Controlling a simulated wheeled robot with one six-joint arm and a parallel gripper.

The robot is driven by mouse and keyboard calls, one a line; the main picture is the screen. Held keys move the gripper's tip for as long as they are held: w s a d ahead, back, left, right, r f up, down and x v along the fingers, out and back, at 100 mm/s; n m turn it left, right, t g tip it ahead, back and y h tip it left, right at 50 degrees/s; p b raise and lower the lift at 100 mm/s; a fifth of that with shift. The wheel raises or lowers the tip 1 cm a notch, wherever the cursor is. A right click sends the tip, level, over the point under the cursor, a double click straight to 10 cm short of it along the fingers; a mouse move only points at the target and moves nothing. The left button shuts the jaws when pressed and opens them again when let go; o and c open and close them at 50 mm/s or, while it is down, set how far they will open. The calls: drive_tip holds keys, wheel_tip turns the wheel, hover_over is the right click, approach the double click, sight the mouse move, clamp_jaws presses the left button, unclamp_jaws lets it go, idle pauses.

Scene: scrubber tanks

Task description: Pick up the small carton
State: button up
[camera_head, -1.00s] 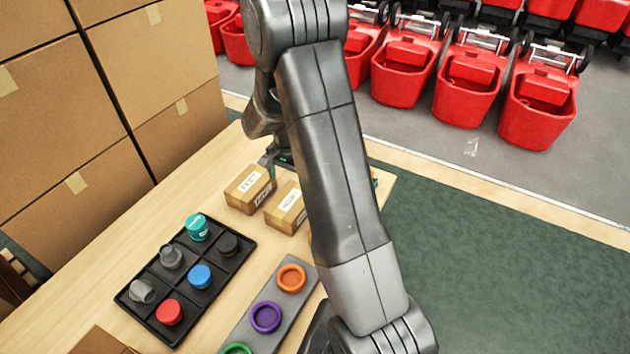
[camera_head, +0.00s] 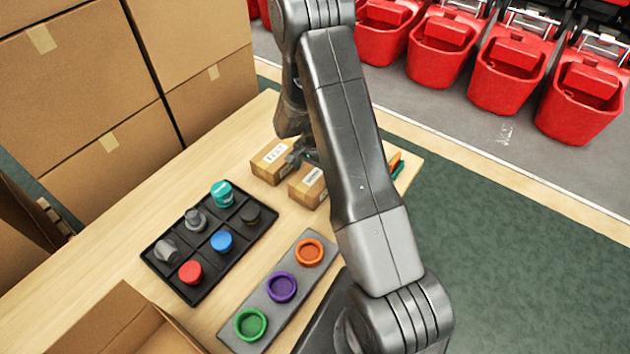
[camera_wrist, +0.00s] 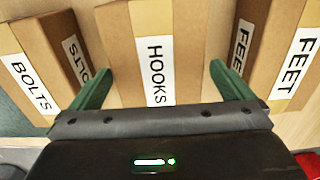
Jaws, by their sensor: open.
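Three small brown cartons stand in a row in the wrist view: the BOLTS carton (camera_wrist: 38,60) on the left, the HOOKS carton (camera_wrist: 153,28) in the middle and the FEET carton (camera_wrist: 283,50) on the right. My gripper (camera_wrist: 161,70) is open, its green fingers on either side of the HOOKS carton. I cannot tell whether they touch it. In the head view two cartons show on the wooden table, a left one (camera_head: 269,166) and a right one (camera_head: 306,188); their labels are too small to read. My gripper (camera_head: 303,155) is beside them, partly hidden by my arm.
A black tray (camera_head: 207,228) with knobs and caps and a grey strip (camera_head: 262,318) with coloured rings lie nearer on the table. An open cardboard box (camera_head: 125,325) is at the front left. Large boxes (camera_head: 100,90) stand behind; red buckets (camera_head: 505,78) stand across the floor.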

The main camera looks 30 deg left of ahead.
sight(315, 175)
drive_tip(key=f, duration=0.2)
drive_tip(key=f+p, duration=0.1)
drive_tip(key=shift+w+d, duration=0.15)
drive_tip(key=shift+w, duration=0.1)
drive_tip(key=shift+f, duration=0.85)
drive_tip(key=c, duration=0.8)
